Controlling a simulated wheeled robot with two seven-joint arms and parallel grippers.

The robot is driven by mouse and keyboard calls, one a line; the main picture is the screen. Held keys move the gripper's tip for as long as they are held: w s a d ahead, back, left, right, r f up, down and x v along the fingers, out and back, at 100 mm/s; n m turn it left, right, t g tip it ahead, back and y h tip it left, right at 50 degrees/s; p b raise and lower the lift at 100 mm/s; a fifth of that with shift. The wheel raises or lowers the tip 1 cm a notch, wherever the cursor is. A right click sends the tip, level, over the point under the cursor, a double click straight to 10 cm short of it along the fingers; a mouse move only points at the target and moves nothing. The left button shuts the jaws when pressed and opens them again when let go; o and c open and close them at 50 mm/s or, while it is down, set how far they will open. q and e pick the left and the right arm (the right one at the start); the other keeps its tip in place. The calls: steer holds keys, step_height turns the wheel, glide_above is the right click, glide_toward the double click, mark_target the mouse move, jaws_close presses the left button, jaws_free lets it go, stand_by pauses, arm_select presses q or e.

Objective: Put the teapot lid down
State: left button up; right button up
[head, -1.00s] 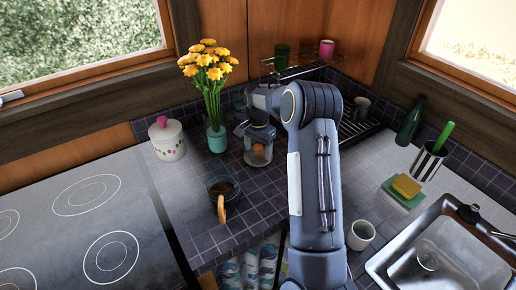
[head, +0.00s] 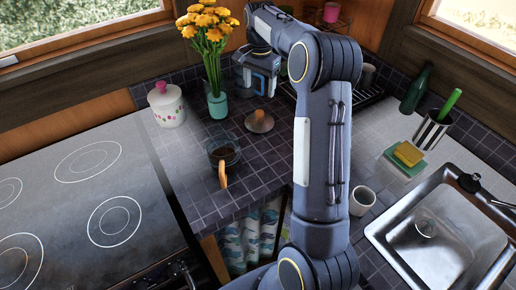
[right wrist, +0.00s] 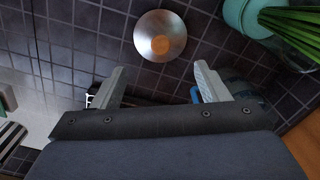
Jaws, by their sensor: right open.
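The teapot lid (head: 260,123), a shiny metal disc with a brown knob, rests flat on the dark tiled counter. It also shows whole in the right wrist view (right wrist: 160,25), apart from the fingers. The glass teapot (head: 224,153) stands uncovered to the lid's lower left, with dark liquid inside and an orange-brown handle. My right gripper (head: 259,88) is above and behind the lid in the head view, touching nothing that I can see. In the right wrist view its fingers (right wrist: 161,80) are spread and empty. My left gripper is out of view.
A vase of yellow flowers (head: 217,105) stands close to the lid's left, with a white canister (head: 166,105) beyond. The stove (head: 70,215) is at left. A white cup (head: 362,200), sponges (head: 408,153) and the sink (head: 435,235) are at right.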

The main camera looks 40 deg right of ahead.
steer(key=s+a+r+n+t+y, duration=0.1)
steer(key=s+a+r+n+t, duration=0.1)
steer(key=s+a+r+n, duration=0.4)
steer(key=s+a+r+n+t+y, duration=0.1)
steer(key=s+a, duration=0.7)
steer(key=s, duration=0.2)
steer(key=s+a+f+n+t, duration=0.1)
steer(key=s+a+f+n, duration=0.2)
steer(key=s+a, duration=0.2)
steer(key=s+a+f+n+t+y, duration=0.1)
steer(key=s+a+f+n, duration=0.1)
steer(key=s+a, duration=0.3)
steer(key=s+f, duration=0.1)
steer(key=s, duration=0.2)
steer(key=shift+s+f+n+y, duration=0.2)
steer(key=shift+s+n+y, duration=0.1)
steer(key=shift+s+n, duration=0.1)
